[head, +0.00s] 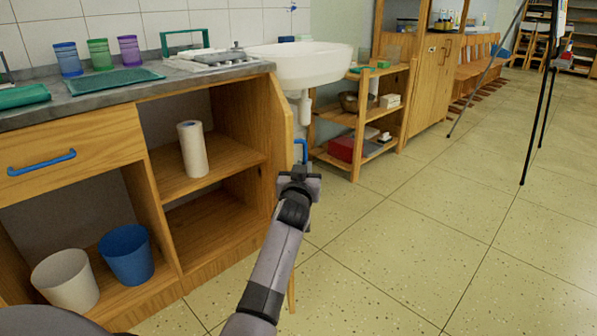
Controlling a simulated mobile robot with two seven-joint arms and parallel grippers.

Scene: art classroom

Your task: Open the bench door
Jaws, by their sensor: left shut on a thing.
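The wooden bench (226,266) stands at the left under a grey worktop. Its door (284,125) is at the right end of the bench, swung out and seen nearly edge-on. The compartment behind it is exposed, with its shelf (225,160) in view. A blue handle (302,146) shows on the door's far side, just above my left gripper (300,172). My left gripper is shut on this handle; the fingertips are partly hidden by the wrist. My left arm covers the lower part of the door. My right gripper is not in view.
A paper roll (194,149) stands on the shelf. A blue bucket (126,254) and a white bucket (66,280) stand lower left. A sink (300,64) and a wooden rack (362,125) are behind the door. The tiled floor (440,220) to the right is clear up to an easel.

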